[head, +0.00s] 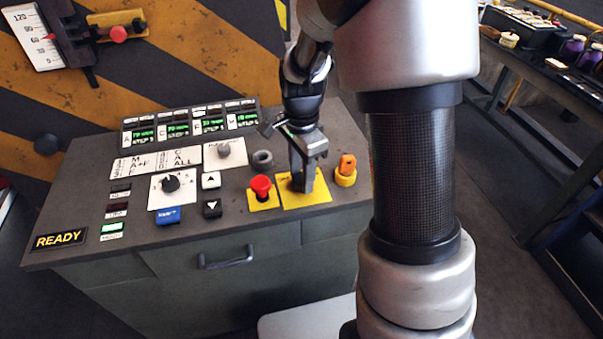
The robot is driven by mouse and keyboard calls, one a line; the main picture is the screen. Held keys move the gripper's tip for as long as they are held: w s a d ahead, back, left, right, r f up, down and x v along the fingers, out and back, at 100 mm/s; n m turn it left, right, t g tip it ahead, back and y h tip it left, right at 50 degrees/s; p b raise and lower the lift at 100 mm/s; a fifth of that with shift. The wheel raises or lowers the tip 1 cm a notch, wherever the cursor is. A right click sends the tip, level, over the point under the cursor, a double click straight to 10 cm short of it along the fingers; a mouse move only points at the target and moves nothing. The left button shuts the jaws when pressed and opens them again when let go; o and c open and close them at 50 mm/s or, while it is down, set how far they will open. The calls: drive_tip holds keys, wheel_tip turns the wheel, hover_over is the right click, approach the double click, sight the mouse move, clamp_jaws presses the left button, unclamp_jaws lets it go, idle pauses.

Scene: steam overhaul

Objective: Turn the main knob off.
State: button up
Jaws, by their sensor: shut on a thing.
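My gripper (302,183) points down at the right part of the console's sloped top. Its fingers are shut over a square yellow plate (318,197). The fingers mostly hide the knob between them, which I take to be the main knob. Its turned position cannot be read from here.
A red push button (261,186) stands close left of my gripper, and an orange key-like part (346,166) on a yellow ring stands close right. A grey round part (262,160) is behind. A black dial (171,183) and a blue button (167,215) are further left on the console (85,180).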

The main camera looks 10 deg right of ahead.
drive_tip(key=n, duration=0.8)
drive_tip(key=shift+s+n+p, duration=0.1)
drive_tip(key=shift+n+p, duration=0.2)
drive_tip(key=n, duration=0.4)
drive_tip(key=shift+d, duration=0.15)
drive_tip(key=shift+n+p, duration=0.45)
drive_tip(key=shift+n, duration=1.65)
drive_tip(key=o, duration=1.1)
drive_tip(key=shift+c, duration=0.2)
wheel_tip(320, 180, up, 18)
drive_tip(key=p, duration=0.2)
drive_tip(key=shift+f, duration=0.25)
